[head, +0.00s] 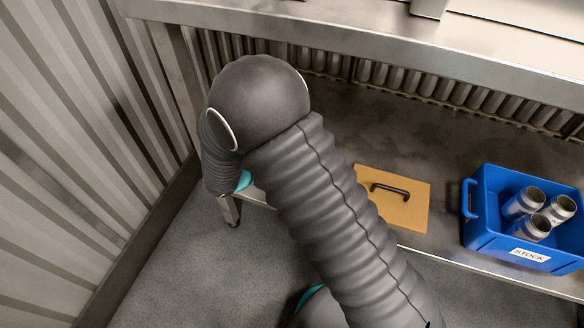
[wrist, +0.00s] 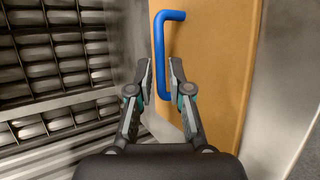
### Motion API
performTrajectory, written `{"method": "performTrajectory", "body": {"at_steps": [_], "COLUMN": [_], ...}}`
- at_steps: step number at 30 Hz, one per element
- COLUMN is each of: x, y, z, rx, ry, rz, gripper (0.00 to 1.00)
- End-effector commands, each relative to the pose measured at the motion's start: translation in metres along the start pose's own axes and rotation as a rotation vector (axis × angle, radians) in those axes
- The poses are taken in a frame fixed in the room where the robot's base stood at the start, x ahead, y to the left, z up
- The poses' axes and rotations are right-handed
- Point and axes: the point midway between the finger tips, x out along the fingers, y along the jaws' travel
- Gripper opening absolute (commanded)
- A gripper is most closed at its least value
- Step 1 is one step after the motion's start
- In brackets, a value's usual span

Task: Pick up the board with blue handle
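A tan board with a blue handle (wrist: 159,55) fills the middle and right of the wrist view; its bare face is the board (wrist: 218,70). My gripper (wrist: 159,64) is open, with a narrow gap between its fingertips. The blue handle shows in that gap, between the two fingers in the picture. I cannot tell whether the fingertips reach around it or stay short of it. In the head view my arm covers my gripper, and no blue handle shows there.
In the head view a tan board (head: 409,210) with a dark handle (head: 390,190) lies on the lower shelf (head: 415,150). A blue STOCK bin (head: 483,236) holding several cans stands to its right. A metal counter edge (head: 400,50) runs above. A corrugated wall (head: 70,150) closes the left.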

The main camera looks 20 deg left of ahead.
Motion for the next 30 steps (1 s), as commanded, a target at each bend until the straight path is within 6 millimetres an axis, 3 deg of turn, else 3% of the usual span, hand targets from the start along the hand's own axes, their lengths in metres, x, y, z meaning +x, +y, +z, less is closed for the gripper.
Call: {"method": "performTrajectory", "body": {"at_steps": [10,18,19,21,30], "x": [0.043,0.046,0.046,0.046,0.046], "y": [-0.001,-0.001,-0.001,-0.001,-0.001], "z": [0.002,0.002,0.002,0.002,0.002], "rx": [-0.001,0.0,0.0,0.0,0.0], "ry": [-0.002,0.0,0.0,-0.001,-0.001], "rz": [-0.001,0.0,0.0,0.0,0.0], "gripper": [0.18,0.18,0.16,0.0,0.0]}}
